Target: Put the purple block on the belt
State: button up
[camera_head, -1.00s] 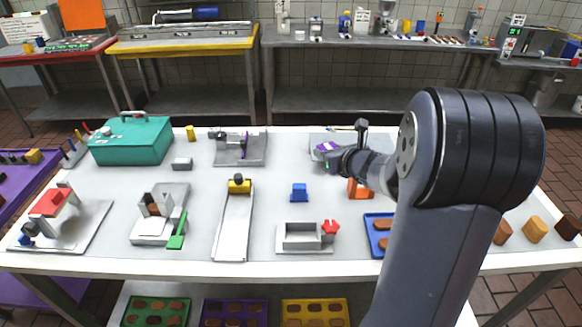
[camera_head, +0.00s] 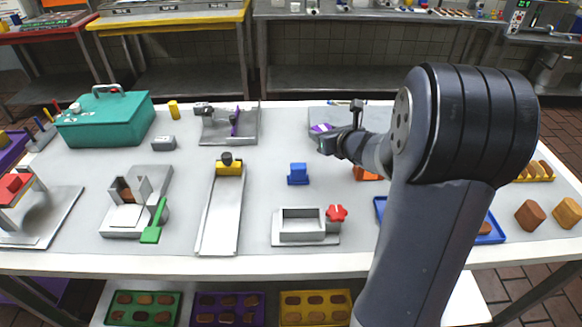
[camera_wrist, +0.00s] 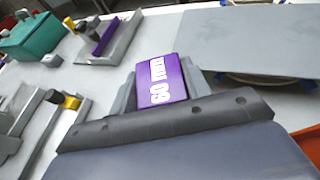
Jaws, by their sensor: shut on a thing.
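The purple block (camera_wrist: 165,80), with white lettering on its top, sits between the grey fingers of my gripper (camera_wrist: 162,92) in the wrist view. My gripper is shut on it. In the head view my gripper (camera_head: 332,143) is over the back middle of the table, and a bit of the purple block (camera_head: 320,128) shows beside it. No thing is clearly marked as the belt. A long pale strip (camera_head: 220,215) with a yellow block and black knob at its far end lies left of my gripper; I cannot tell whether it is the belt.
A grey flat plate (camera_wrist: 245,38) lies just beyond the block on the right. A blue block (camera_head: 298,174), a grey tray (camera_head: 303,227) and an orange block (camera_head: 366,173) stand nearer the front. A teal box (camera_head: 105,120) is at the back left. My arm hides part of the right side.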

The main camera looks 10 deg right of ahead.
aim_at(322, 169)
notch_tip(322, 169, down, 10)
jog(key=shift+f+b, duration=0.1)
jog(key=shift+b, duration=1)
jog(key=shift+f+b, duration=0.25)
jog(key=shift+b, duration=0.05)
jog(key=o, duration=1)
jog(key=shift+r, duration=0.1)
jog(key=shift+o, duration=0.2)
jog(key=shift+r, duration=0.15)
